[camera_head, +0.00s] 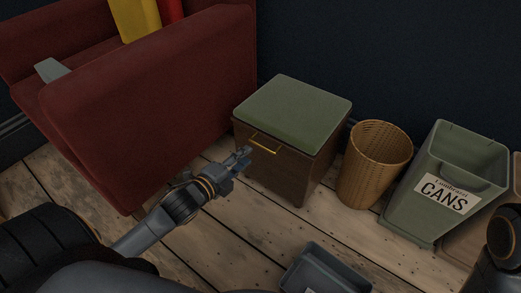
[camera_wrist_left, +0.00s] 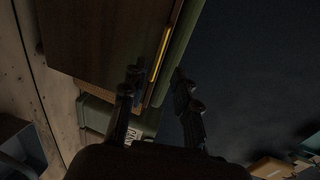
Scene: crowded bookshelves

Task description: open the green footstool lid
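The footstool is a brown wooden box (camera_head: 278,168) with a green padded lid (camera_head: 294,112), which lies shut on top. A thin gold handle (camera_head: 265,143) sits on its front near the lid's edge. My left gripper (camera_head: 246,152) is just in front of the handle's left end. In the left wrist view, the gripper (camera_wrist_left: 158,82) is open, its fingers apart, with the gold handle (camera_wrist_left: 163,55) ahead between the fingertips and the green lid edge (camera_wrist_left: 180,45) beside it. I cannot tell whether a finger touches the handle. My right gripper does not show.
A dark red armchair (camera_head: 150,95) stands close on the left. A wicker basket (camera_head: 374,165) and a green bin marked CANS (camera_head: 410,205) stand to the right. A grey tray (camera_head: 322,272) lies on the wooden floor in front. A dark wall is behind.

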